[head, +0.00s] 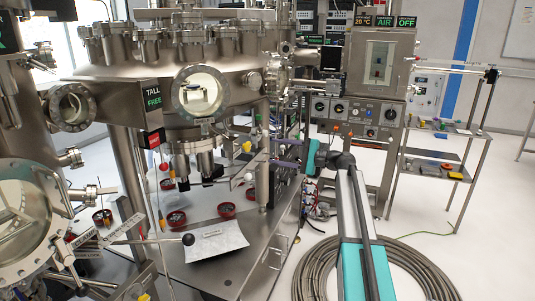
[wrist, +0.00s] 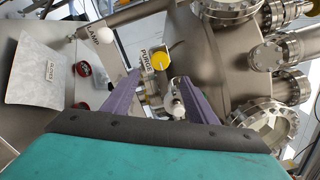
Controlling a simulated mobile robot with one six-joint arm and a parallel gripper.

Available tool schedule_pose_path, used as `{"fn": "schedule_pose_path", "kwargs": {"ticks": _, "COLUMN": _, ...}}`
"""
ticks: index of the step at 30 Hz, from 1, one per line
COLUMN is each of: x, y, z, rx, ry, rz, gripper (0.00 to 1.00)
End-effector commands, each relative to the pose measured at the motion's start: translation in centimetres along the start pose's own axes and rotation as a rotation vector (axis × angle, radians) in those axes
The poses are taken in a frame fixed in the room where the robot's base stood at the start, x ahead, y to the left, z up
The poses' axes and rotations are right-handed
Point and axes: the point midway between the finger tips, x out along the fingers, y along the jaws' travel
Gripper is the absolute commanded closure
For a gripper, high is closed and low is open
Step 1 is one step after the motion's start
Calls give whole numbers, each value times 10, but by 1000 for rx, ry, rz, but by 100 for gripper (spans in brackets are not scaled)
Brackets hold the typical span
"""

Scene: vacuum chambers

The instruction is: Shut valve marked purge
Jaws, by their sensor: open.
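In the wrist view, a tag reading PURGE (wrist: 147,62) stands beside a round yellow knob (wrist: 161,61), with metal fittings just below them. My gripper (wrist: 157,78) is open, with its two purple fingers spread either side of the tag and fittings. The yellow knob lies past the fingertips, between them in the picture; I see no contact. In the head view, my gripper (head: 271,150) points left towards the chamber's underside. A small yellow knob (head: 247,146) shows just left of the fingertips; its tag cannot be read there.
The steel chamber (wrist: 215,50) with flanged ports fills the right. A paper sheet (head: 215,241) and red-rimmed round parts (head: 176,219) lie on the bench below. A coiled hose (head: 312,265) lies on the floor.

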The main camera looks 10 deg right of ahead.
Motion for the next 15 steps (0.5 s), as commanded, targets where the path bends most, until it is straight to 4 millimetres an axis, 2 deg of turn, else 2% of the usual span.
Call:
{"fn": "schedule_pose_path", "kwargs": {"ticks": 6, "x": -16, "y": 0, "z": 0, "rx": 0, "ry": 0, "rz": 0, "gripper": 48}}
{"fn": "schedule_pose_path", "kwargs": {"ticks": 15, "x": -18, "y": 0, "z": 0, "rx": 0, "ry": 0, "rz": 0, "gripper": 48}}
